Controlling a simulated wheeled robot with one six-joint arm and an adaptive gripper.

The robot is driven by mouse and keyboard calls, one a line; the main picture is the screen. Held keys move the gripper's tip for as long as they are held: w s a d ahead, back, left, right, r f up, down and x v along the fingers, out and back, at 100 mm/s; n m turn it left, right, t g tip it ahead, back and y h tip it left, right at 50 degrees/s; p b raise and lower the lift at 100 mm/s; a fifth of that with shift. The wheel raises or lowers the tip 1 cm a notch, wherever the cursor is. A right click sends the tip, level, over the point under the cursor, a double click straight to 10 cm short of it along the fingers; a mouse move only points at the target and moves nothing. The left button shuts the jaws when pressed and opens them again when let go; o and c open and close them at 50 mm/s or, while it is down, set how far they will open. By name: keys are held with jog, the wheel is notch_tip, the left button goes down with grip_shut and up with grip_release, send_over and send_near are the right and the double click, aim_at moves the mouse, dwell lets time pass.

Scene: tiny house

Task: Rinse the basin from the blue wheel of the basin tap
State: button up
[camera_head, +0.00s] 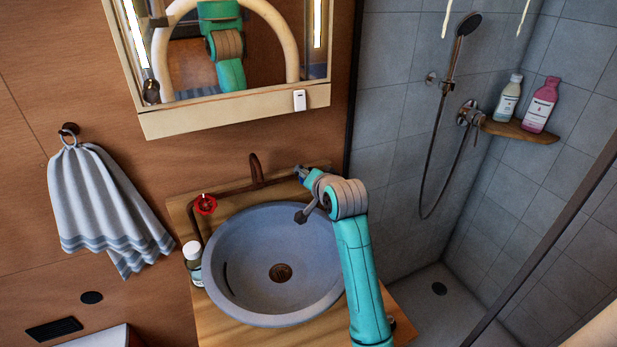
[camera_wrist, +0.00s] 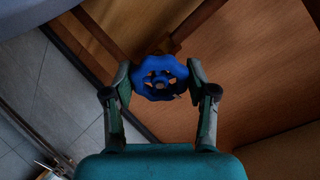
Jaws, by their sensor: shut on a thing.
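The blue wheel (camera_wrist: 160,77) of the tap sits between my two fingertips in the wrist view, with my gripper (camera_wrist: 160,82) shut on it. In the head view my gripper (camera_head: 302,174) is at the right end of the tap pipe, and the wheel is mostly hidden there. The brown tap spout (camera_head: 256,169) rises behind the basin. The red wheel (camera_head: 205,204) is at the left end of the pipe. The round grey basin (camera_head: 225,290) stands on a wooden counter. Its drain (camera_head: 281,272) shows, and I see no water in it.
A small bottle (camera_head: 193,262) stands left of the basin on the wooden counter (camera_head: 237,332). A mirror cabinet (camera_head: 235,113) hangs above. A striped towel (camera_head: 100,200) hangs on the left wall. A shower (camera_head: 448,110) is at the right.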

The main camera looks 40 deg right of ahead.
jog(key=o, duration=1.2)
jog(key=v, duration=1.2)
